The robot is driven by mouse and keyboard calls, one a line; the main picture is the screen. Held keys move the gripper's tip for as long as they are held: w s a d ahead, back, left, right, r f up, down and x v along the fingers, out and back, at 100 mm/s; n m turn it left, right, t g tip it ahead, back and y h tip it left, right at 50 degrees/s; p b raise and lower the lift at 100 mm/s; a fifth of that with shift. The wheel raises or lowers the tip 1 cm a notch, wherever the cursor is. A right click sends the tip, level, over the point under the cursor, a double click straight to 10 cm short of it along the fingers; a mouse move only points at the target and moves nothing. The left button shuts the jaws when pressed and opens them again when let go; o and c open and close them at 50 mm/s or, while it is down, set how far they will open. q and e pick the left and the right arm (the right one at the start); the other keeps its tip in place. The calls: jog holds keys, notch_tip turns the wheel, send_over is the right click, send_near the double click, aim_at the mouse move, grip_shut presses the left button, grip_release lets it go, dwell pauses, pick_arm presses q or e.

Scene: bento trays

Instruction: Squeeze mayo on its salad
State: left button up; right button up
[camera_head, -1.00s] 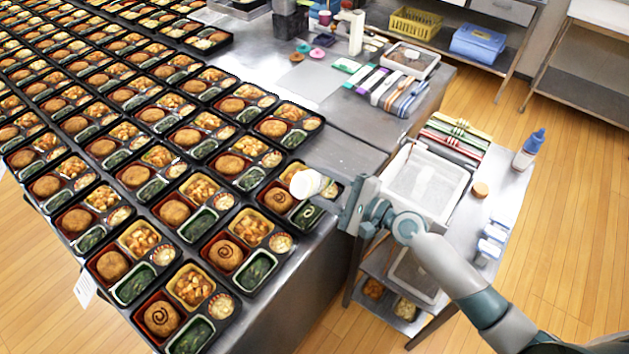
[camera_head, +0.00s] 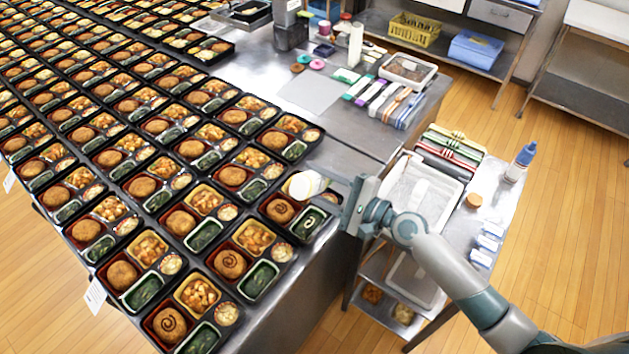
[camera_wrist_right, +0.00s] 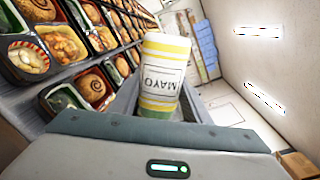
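My right gripper (camera_head: 340,196) is shut on the mayo bottle (camera_head: 304,184), a white bottle lying nearly sideways above the near right corner tray (camera_head: 268,222). The bottle hides the tray's far part. My left gripper is not in view.
Many bento trays fill the table to the left; several near patties have dark swirls. A side cart (camera_head: 500,182) at right holds a white tray (camera_head: 455,204), a blue-capped bottle (camera_head: 520,163) and small packs. Bare steel (camera_head: 345,160) lies behind the corner tray.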

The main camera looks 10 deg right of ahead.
aim_at(318, 176)
jog(key=n, duration=0.3)
jog(key=r+n, duration=0.1)
jog(key=n, duration=0.2)
jog(key=shift+r+h, duration=0.2)
jog(key=shift+h, duration=0.1)
jog(key=shift+n+t, duration=0.3)
jog(key=shift+n, duration=0.5)
jog(key=shift+r, duration=0.1)
jog(key=n, duration=0.2)
jog(key=r+n, duration=0.1)
jog(key=n, duration=0.1)
jog(key=shift+n+p, duration=0.4)
jog(key=n, duration=0.3)
jog(key=shift+r+t+h, duration=0.2)
jog(key=shift+t+h, duration=0.1)
